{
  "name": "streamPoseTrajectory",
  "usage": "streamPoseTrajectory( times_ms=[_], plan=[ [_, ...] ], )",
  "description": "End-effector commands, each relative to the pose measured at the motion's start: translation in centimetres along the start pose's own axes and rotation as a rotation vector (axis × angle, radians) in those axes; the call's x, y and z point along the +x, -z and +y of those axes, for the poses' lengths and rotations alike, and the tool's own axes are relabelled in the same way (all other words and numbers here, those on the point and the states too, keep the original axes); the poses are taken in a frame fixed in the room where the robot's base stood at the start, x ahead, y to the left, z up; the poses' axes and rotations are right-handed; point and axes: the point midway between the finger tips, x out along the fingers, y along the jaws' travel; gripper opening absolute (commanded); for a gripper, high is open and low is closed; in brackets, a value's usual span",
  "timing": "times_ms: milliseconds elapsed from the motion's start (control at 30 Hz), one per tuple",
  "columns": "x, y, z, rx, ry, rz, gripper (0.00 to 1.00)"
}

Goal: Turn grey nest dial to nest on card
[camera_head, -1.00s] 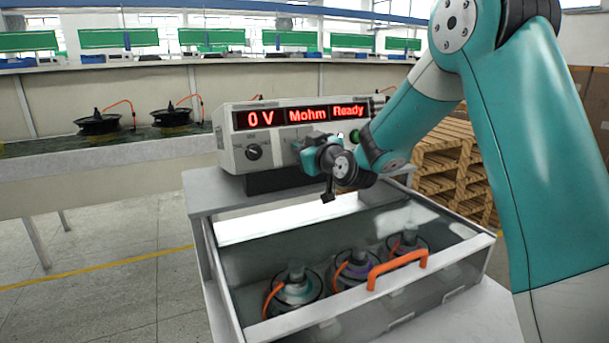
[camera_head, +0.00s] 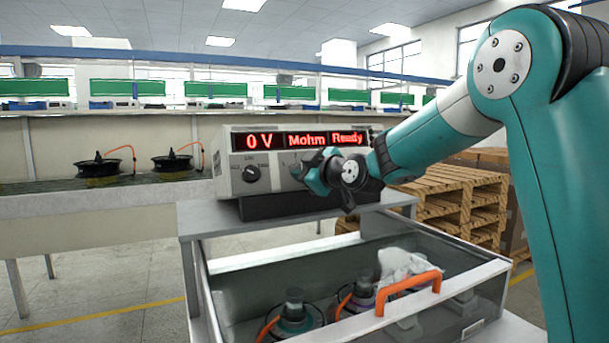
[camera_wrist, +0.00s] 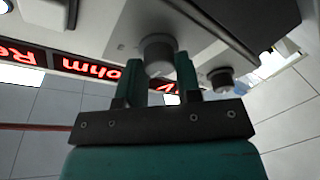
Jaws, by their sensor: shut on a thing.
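The tester (camera_head: 228,168) is a pale box with a red display reading "0 V", "Mohm" and "Ready". My gripper (camera_head: 305,172) is at its front panel, below the display. In the wrist view, my gripper's fingers (camera_wrist: 160,70) are on both sides of a grey round dial (camera_wrist: 158,50) and shut on it. The dial is hidden behind my gripper in the head view, and I cannot read its setting. A second, dark dial (camera_head: 251,174) is to the left on the panel; it also shows in the wrist view (camera_wrist: 222,78). I cannot make out a card.
Below the tester is a clear-lidded case with an orange handle (camera_head: 408,290). Motors (camera_head: 294,316) with orange cables stand inside, partly covered by a pale patch. Wooden pallets (camera_head: 450,195) are at the right. A bench with two black motors (camera_head: 105,165) is at the left.

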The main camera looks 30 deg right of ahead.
Motion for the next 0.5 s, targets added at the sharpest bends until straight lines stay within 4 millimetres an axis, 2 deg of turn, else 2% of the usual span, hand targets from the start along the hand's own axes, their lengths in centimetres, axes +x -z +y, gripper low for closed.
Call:
streamPoseTrajectory(
  times_ms=[33,300,333,400,433,500],
  plan=[
    [-0.02,-0.51,-0.15,0.000,0.004,-0.012,0.08],
    [-0.02,-0.51,-0.14,0.001,0.004,-0.012,0.08],
    [-0.02,-0.51,-0.15,0.001,0.004,-0.012,0.36],
    [-0.01,-0.44,-0.14,0.001,0.003,-0.010,0.53],
    [0.00,-0.40,-0.13,0.001,0.003,-0.009,0.57],
    [0.01,-0.28,-0.13,0.001,0.003,-0.007,0.57]
  ],
)
